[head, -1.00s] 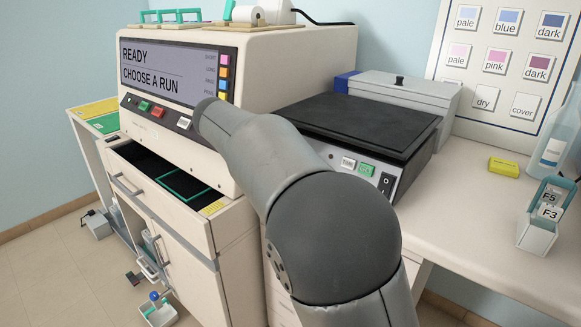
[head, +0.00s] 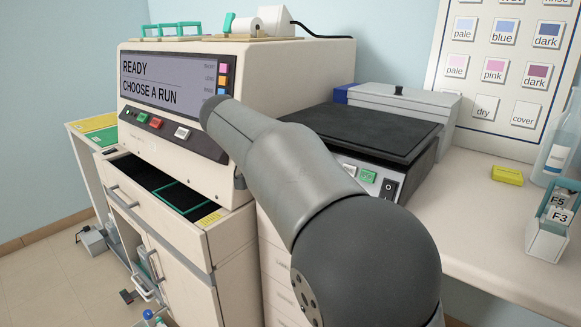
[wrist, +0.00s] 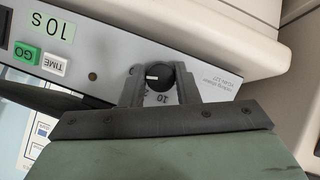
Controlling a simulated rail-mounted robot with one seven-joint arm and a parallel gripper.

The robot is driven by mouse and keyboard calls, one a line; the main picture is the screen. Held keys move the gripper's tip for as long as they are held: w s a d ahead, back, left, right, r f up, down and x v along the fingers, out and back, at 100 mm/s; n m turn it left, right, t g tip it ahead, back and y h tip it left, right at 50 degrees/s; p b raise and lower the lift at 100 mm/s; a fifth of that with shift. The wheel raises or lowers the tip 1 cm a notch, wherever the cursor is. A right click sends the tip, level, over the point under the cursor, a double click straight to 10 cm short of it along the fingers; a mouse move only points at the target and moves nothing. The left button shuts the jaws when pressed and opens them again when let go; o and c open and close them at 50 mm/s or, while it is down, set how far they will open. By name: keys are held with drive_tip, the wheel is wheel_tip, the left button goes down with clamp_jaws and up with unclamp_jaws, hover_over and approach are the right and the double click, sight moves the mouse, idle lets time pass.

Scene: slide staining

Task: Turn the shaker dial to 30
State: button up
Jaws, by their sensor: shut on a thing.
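The shaker (head: 365,125) has a black top and stands on the bench right of the stainer; my arm hides part of its front panel in the head view. In the wrist view its panel (wrist: 212,84) appears turned, with a black round dial (wrist: 160,75) bearing a white pointer line that points left in the picture. A scale label 10 shows just below the dial, other marks are partly hidden. My gripper (wrist: 157,82) is shut on the dial, one finger on each side. It is hidden in the head view.
The green GO key (wrist: 27,53) and white TIME key (wrist: 54,65) lie left of the dial. The stainer (head: 290,85) stands left of the shaker. A yellow block (head: 507,175) and slide holder (head: 550,230) are on the bench at right.

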drive_tip(key=o, duration=1)
drive_tip(key=shift+c, duration=0.2)
drive_tip(key=p+v, duration=0.4)
drive_tip(key=v, duration=1.3)
drive_tip(key=shift+s, duration=0.25)
drive_tip(key=shift+a+r, duration=0.1)
drive_tip(key=s+d+f+n+g+y+p, duration=0.25)
drive_tip(key=d+p, duration=0.65)
drive_tip(key=d, duration=0.6)
drive_tip(key=s+d+f+g+y+p, duration=0.1)
drive_tip(key=s+d+f+p, duration=0.2)
drive_tip(key=s, duration=0.4)
drive_tip(key=s+d+f+g+y+p, duration=0.1)
drive_tip(key=s+d+f+y+p, duration=0.1)
drive_tip(key=s, duration=0.5)
drive_tip(key=s+d+f+n+g+y+p, duration=0.1)
drive_tip(key=s+d+f+p, duration=0.2)
drive_tip(key=s+d+p, duration=0.2)
drive_tip(key=s, duration=0.2)
drive_tip(key=shift+s+f+y, duration=0.35)
